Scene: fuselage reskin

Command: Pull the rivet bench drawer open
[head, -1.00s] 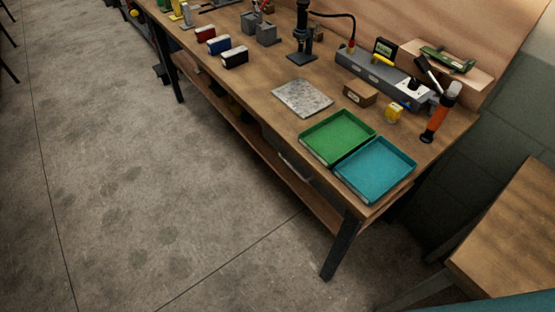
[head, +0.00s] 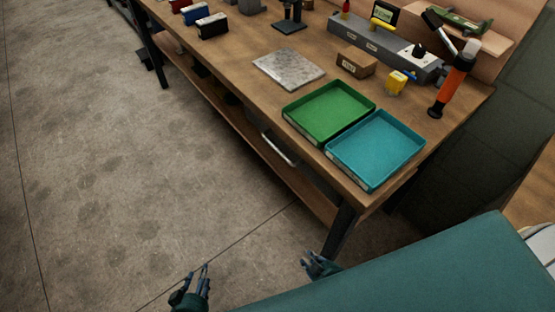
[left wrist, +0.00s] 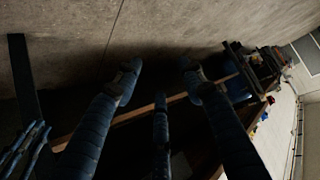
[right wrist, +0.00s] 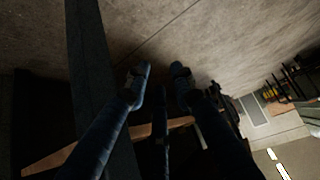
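The rivet bench (head: 240,65) has a wooden top. Under its front edge is a dark drawer, mostly shaded, with a pale bar handle (head: 280,150); it looks closed. My left gripper (head: 204,270) is at the bottom of the head view, over the floor in front of the bench and apart from the handle. My right gripper (head: 310,262) is to its right, near the bench's front leg. Both are empty, with fingers spread in the left wrist view (left wrist: 160,72) and the right wrist view (right wrist: 160,73). The handle is not clear in either wrist view.
A green tray (head: 330,112) and a teal tray (head: 377,150) sit on the bench corner above the drawer. A bench leg (head: 340,231) and low shelf (head: 300,195) stand below. The floor (head: 100,180) in front is clear. A teal surface (head: 400,270) fills the lower right.

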